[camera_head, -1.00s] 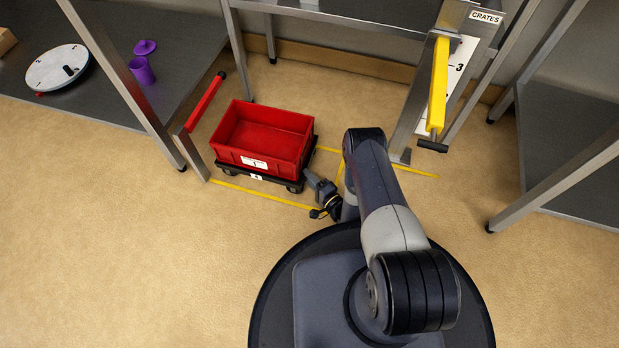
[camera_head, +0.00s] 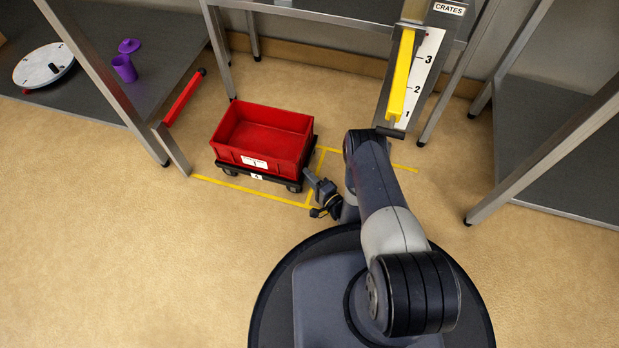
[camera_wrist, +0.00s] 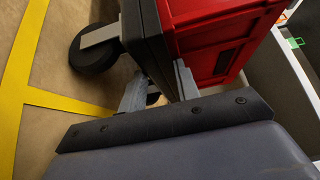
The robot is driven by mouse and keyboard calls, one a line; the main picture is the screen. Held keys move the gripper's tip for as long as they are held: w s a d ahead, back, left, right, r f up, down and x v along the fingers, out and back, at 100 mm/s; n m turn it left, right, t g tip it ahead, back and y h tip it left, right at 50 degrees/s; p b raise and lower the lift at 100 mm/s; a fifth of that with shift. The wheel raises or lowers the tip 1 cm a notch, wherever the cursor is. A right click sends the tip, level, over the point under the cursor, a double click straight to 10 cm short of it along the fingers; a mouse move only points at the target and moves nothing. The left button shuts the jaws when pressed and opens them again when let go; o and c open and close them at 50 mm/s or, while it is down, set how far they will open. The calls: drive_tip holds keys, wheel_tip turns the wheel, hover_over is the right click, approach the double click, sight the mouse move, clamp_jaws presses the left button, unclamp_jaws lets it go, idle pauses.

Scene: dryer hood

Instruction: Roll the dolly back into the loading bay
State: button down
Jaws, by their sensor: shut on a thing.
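The dolly (camera_head: 288,180) is a low black platform on wheels, with a "4" label on its front edge. It carries a red crate (camera_head: 262,140) with a white label. The dolly stands on the floor behind the front yellow tape line (camera_head: 235,186), close to the right-hand line. In the wrist view, the dolly's dark edge (camera_wrist: 152,40) and a black wheel (camera_wrist: 92,52) show beside the crate (camera_wrist: 212,45). My gripper (camera_head: 311,178) is shut on the dolly's right edge; the wrist view (camera_wrist: 158,88) shows its fingers at that edge, the exact contact partly hidden.
A metal post with a red bar (camera_head: 183,98) stands left of the dolly. A "CRATES" panel with a yellow bar (camera_head: 400,75) and numbered scale stands at right. Front floor is clear.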

drive_tip(key=c, duration=1)
unclamp_jaws()
drive_tip(key=shift+o, duration=0.2)
drive_tip(key=shift+s+d, duration=0.1)
